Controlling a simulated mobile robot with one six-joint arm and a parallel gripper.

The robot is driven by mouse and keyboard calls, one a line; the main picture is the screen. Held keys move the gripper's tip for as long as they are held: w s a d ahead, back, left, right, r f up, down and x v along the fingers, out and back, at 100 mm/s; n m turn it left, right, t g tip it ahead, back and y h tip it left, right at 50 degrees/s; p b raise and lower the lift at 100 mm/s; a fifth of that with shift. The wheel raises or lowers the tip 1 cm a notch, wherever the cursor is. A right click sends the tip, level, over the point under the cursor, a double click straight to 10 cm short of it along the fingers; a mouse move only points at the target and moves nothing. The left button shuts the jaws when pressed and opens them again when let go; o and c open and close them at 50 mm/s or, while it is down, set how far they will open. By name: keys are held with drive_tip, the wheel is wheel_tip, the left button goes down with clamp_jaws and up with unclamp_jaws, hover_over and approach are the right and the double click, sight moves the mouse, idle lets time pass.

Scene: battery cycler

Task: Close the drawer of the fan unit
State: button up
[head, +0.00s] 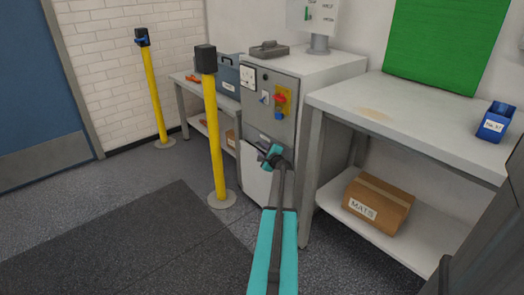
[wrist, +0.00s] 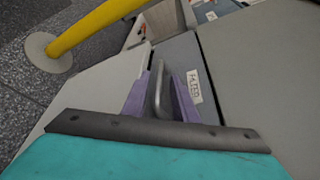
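The fan unit (head: 284,65) is a pale cabinet with a grey control front, standing between the two benches. In the wrist view, a grey drawer front (wrist: 184,57) carries a white label that seems to read FILTER (wrist: 194,86) and a grey bar handle (wrist: 162,88). A dark line runs along its right edge; I cannot tell how far the drawer stands out. My gripper (head: 272,155) is at the cabinet's lower front. In the wrist view, its purple fingers (wrist: 161,95) stand apart on either side of the handle. Whether they touch it is unclear. In the head view, my gripper hides the handle.
A yellow post (head: 214,140) with a black top stands close left of the cabinet, another (head: 155,90) farther back. A bench (head: 400,108) stands at the right, with a cardboard box (head: 377,203) on its lower shelf. The floor at the front left has a dark mat (head: 130,250).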

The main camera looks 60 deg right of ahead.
drive_tip(key=v, duration=1.3)
drive_tip(key=shift+s+p, duration=0.35)
drive_tip(key=shift+p, duration=0.1)
drive_tip(key=shift+a, duration=0.1)
